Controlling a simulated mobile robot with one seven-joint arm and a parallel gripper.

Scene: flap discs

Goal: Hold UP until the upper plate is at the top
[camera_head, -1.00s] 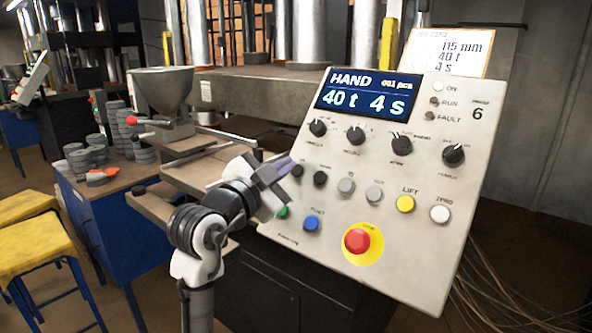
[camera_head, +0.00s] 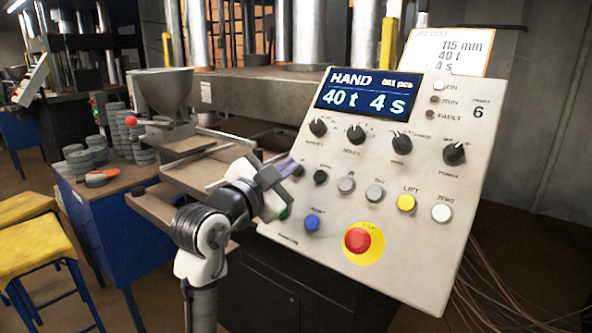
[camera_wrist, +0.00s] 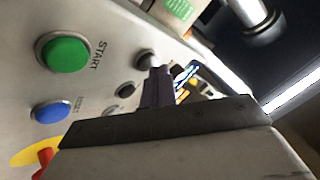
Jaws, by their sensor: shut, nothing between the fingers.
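The tilted white control panel (camera_head: 400,260) holds a row of buttons. At its left end are two dark buttons, one (camera_head: 298,171) at my fingertips and another (camera_head: 320,177) to its right. Their labels are too blurred to read, so I cannot tell which is UP. My gripper (camera_head: 288,167) is shut and empty, its tips at the leftmost button. In the wrist view, the fingers (camera_wrist: 158,84) overlap the edge of a button (camera_wrist: 146,59); I cannot tell whether they touch it. A wide grey press beam (camera_head: 255,88) stands behind; I cannot tell whether it is the upper plate.
The display (camera_head: 366,94) reads HAND, 40 t, 4 s. Green START (camera_wrist: 65,53) and blue RESET (camera_head: 313,223) lie below my gripper, with the red stop button (camera_head: 358,240) lower right. Yellow LIFT (camera_head: 406,203) and white ZERO (camera_head: 441,213) are farther right.

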